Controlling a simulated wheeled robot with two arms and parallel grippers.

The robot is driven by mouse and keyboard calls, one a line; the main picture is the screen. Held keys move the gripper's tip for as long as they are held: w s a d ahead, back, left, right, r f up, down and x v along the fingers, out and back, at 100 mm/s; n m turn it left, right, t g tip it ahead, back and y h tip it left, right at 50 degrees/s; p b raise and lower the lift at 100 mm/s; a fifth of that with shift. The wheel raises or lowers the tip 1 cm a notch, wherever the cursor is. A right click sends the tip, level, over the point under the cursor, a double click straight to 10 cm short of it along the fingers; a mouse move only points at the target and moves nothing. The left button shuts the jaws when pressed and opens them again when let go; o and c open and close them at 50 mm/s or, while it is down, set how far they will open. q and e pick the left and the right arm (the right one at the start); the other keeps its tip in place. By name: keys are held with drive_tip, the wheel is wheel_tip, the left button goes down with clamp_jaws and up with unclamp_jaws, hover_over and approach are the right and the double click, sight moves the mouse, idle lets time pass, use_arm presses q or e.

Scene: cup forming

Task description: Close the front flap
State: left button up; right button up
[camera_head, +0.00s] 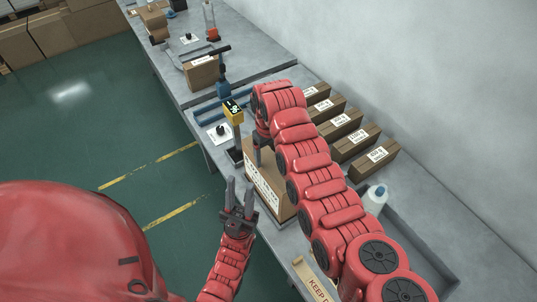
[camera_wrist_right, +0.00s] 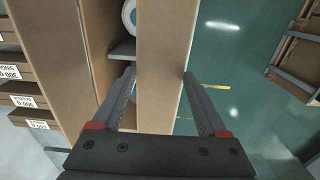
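A cardboard box (camera_head: 268,188) with a white printed label stands on the bench in the head view. My right arm arches over it and hides most of its top. My right gripper (camera_wrist_right: 160,88) is open in the right wrist view, its fingers spread on either side of a cardboard flap (camera_wrist_right: 158,112). I cannot tell whether either finger touches the flap. My left gripper (camera_head: 239,190) is open and empty, fingers pointing up, in front of the box's labelled side. I cannot tell from the head view which flaps stand up.
Several closed, labelled boxes (camera_head: 375,160) line the wall side of the bench. A yellow device (camera_head: 233,110) on a post stands beyond the box. A white bottle (camera_head: 375,196) stands right of my right arm. The green floor (camera_head: 130,150) at left is open.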

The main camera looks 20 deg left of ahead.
drive_tip(key=c, duration=0.5)
drive_tip(key=b, duration=0.3)
drive_tip(key=shift+w+d+f, duration=0.1)
drive_tip(key=shift+w+f, duration=0.05)
drive_tip(key=shift+f, duration=0.2)
drive_tip(key=shift+r, duration=0.3)
drive_tip(key=o, duration=1.3)
drive_tip(key=shift+c, duration=0.2)
